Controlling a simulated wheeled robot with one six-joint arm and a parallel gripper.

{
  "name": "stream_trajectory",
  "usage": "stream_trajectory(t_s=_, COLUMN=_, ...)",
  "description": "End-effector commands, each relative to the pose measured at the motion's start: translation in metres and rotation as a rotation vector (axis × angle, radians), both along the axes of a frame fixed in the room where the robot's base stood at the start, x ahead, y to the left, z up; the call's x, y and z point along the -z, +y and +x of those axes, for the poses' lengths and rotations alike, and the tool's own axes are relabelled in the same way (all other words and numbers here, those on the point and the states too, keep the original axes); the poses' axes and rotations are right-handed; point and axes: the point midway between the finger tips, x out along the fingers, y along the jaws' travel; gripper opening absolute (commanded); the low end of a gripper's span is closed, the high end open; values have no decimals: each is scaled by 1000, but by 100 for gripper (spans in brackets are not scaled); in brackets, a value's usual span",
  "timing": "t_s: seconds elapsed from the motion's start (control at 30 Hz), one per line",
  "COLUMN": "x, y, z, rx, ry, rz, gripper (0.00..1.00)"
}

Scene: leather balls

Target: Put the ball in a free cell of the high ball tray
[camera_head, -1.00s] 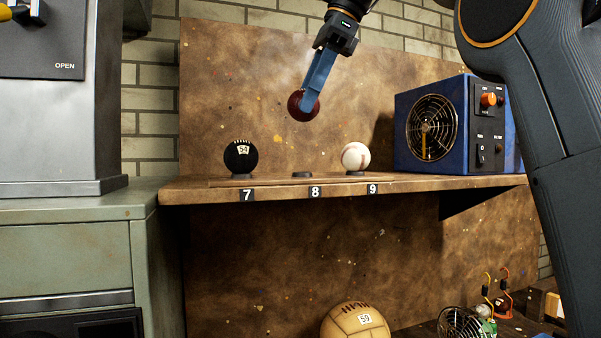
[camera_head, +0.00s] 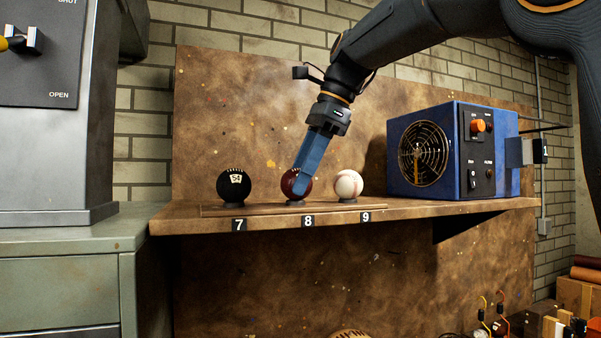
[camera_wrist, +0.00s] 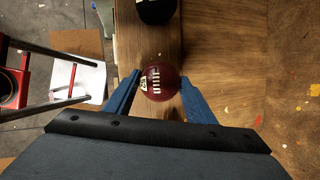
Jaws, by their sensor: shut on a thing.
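The dark red ball (camera_head: 290,184) is at cell 8 of the high ball tray (camera_head: 220,211), at or just on the small dark ring there. My gripper (camera_head: 302,186) is shut on it, with the blue fingers coming down from above. In the wrist view the ball (camera_wrist: 160,82) sits between both fingertips, its white lacing and label showing. A black ball (camera_head: 234,187) rests at cell 7 and a white baseball (camera_head: 348,185) at cell 9. The black ball also shows at the top of the wrist view (camera_wrist: 156,8).
A blue fan unit (camera_head: 452,152) stands on the shelf (camera_head: 420,210) to the right of the tray. A brown panel (camera_head: 230,110) rises behind. A grey-green cabinet (camera_head: 60,270) stands at the left. Part of a tan ball (camera_head: 350,333) shows below.

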Motion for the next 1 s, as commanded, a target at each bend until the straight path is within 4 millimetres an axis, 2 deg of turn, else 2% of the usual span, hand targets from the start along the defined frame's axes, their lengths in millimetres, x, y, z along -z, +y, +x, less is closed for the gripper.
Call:
stream_trajectory(t_s=0.3, x=2, y=0, z=0, rx=0, ry=0, rz=0, gripper=25)
stream_trajectory(t_s=0.33, x=2, y=0, z=0, rx=0, ry=0, rz=0, gripper=55)
stream_trajectory(t_s=0.4, x=2, y=0, z=0, rx=0, ry=0, rz=0, gripper=67)
stream_trajectory(t_s=0.43, x=2, y=0, z=0, rx=0, ry=0, rz=0, gripper=69)
stream_trajectory(t_s=0.77, x=-1, y=0, z=0, rx=0, ry=-1, rz=0, gripper=69)
stream_trajectory(t_s=0.87, x=-8, y=-4, z=-1, rx=1, ry=-2, rz=0, gripper=69)
stream_trajectory(t_s=1.0, x=-28, y=-14, z=-4, rx=3, ry=-4, rz=0, gripper=69)
